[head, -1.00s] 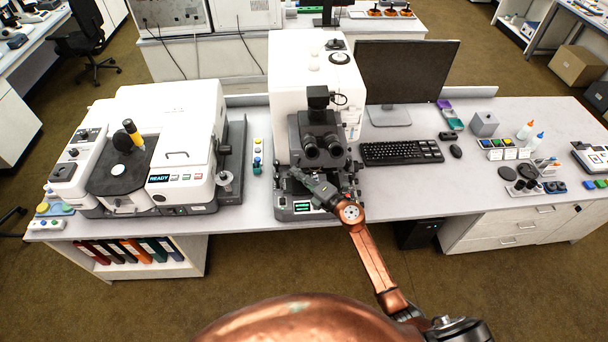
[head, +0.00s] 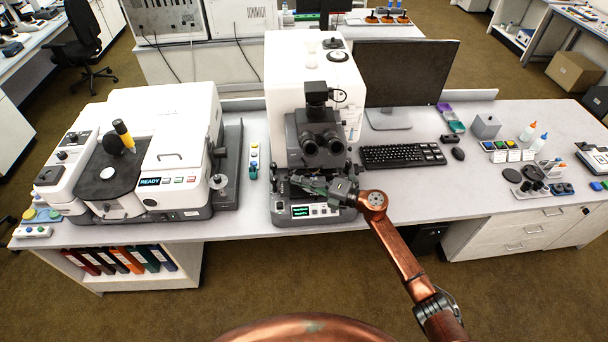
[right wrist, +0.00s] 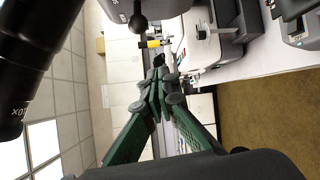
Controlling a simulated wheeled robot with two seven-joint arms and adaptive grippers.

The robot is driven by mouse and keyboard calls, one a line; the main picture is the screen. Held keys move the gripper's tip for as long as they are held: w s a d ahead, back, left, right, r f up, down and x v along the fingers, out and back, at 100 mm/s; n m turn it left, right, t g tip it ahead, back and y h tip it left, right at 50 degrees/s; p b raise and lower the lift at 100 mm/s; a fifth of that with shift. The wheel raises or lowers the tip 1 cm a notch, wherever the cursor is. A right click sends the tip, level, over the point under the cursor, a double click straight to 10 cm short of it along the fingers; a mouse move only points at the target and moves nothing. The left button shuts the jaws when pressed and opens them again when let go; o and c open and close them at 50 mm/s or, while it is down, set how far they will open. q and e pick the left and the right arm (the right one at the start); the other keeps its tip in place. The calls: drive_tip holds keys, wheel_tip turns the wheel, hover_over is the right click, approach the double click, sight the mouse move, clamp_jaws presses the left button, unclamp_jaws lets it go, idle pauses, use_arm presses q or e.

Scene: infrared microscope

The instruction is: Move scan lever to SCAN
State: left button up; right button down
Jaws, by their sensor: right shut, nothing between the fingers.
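The infrared microscope (head: 309,75) stands upright at the middle of the bench, with twin black eyepieces and a small green-lit display (head: 302,211) low on its front. My right gripper (head: 292,180) is in front of its stage area, below the eyepieces, pointing left. In the right wrist view its green fingers (right wrist: 160,80) meet at the tips, shut and empty. A dark ball knob on a short stem (right wrist: 138,22) shows beyond and above the fingertips, apart from them. I cannot tell whether it is the scan lever, and no SCAN marking is readable. My left gripper is out of view.
A white instrument (head: 180,140) with a READY display stands left of the microscope. A monitor (head: 408,75), keyboard (head: 402,155) and mouse (head: 458,154) are to the right. A dark objective barrel (right wrist: 25,65) is close at the upper left of the wrist view.

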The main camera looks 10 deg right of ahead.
drive_tip(key=w+d+b+v, duration=0.1)
drive_tip(key=b+v, duration=0.1)
drive_tip(key=v, duration=0.7)
drive_tip(key=shift+w+d, duration=0.2)
drive_tip(key=shift+d, duration=0.25)
drive_tip(key=shift+a, duration=0.1)
